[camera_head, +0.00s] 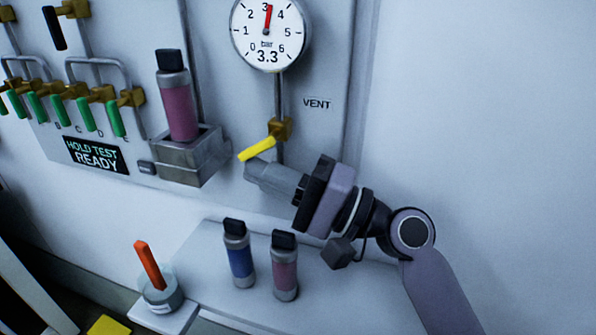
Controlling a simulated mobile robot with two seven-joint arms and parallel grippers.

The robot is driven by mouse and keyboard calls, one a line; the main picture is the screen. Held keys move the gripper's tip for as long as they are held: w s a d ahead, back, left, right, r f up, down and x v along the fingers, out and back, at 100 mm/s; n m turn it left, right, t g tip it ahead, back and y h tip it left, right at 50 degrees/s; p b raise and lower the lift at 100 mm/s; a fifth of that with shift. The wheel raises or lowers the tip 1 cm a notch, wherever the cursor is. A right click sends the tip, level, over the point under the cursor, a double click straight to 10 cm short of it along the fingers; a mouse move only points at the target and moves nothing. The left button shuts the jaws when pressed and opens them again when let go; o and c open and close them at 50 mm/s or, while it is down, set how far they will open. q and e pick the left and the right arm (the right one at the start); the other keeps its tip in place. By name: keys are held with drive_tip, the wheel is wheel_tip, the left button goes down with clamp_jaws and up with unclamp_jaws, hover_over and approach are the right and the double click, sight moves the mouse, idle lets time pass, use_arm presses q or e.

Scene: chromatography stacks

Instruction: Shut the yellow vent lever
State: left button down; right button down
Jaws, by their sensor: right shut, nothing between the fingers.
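The yellow vent lever (257,149) sits on a brass valve (281,128) below the round pressure gauge (267,33), left of the VENT label (317,104). The lever points left and slightly down from the valve, across the vertical pipe. The gauge reads 3.3 bar. My right gripper (252,171) comes in from the right, shut and empty, with its tip just below the lever. I cannot tell whether the tip touches the lever. My left gripper is not in view.
A holder (190,160) with a pink column (177,104) juts from the panel to the left. Blue (239,257) and pink (285,270) columns stand on the shelf below. An orange-handled item (151,265) stands lower left. Green levers (86,114) line the upper left. The right wall is bare.

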drive_tip(key=shift+x, duration=0.9)
drive_tip(key=shift+r, duration=0.1)
idle(1.0)
drive_tip(key=b+v, duration=0.1)
drive_tip(key=v, duration=0.6)
drive_tip(key=shift+s, duration=0.1)
